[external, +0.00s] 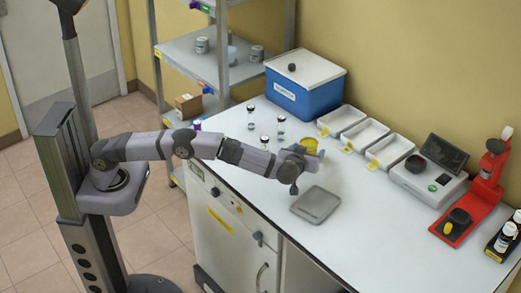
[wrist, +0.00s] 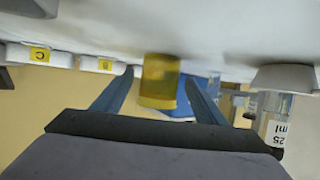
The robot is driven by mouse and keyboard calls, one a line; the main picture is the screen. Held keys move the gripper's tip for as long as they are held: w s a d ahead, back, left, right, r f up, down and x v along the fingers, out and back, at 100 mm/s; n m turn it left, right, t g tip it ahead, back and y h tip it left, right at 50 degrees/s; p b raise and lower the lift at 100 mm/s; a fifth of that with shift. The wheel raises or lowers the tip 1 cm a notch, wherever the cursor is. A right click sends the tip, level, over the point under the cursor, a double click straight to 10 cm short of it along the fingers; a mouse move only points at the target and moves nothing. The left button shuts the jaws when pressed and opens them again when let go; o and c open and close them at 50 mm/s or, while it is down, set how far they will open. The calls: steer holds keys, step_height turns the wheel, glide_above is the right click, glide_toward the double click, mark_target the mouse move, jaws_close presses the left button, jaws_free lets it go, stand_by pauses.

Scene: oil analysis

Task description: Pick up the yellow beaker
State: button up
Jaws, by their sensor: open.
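The yellow beaker (external: 309,146) stands on the white bench top, partly hidden behind my gripper (external: 294,165) in the external view. In the wrist view, which shows the scene upside down, the beaker (wrist: 159,82) appears between the two blue fingers of my gripper (wrist: 160,78). The fingers are apart, with visible gaps on both sides of the beaker. I cannot tell how far past the fingertips the beaker stands.
A blue box (external: 302,97) with a white lid stands behind the beaker. Three white trays (external: 364,134) lie to its right, followed by a scale (external: 428,185) and red stand (external: 478,195). Small glass vessels (external: 265,142) stand left. A grey plate (external: 316,205) lies in front.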

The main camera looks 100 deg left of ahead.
mark_target(312, 146)
steer(key=shift+a, duration=0.3)
steer(key=shift+p+x, duration=1.15)
steer(key=shift+x, duration=1.2)
steer(key=shift+w+r, duration=0.1)
steer(key=c, duration=1.1)
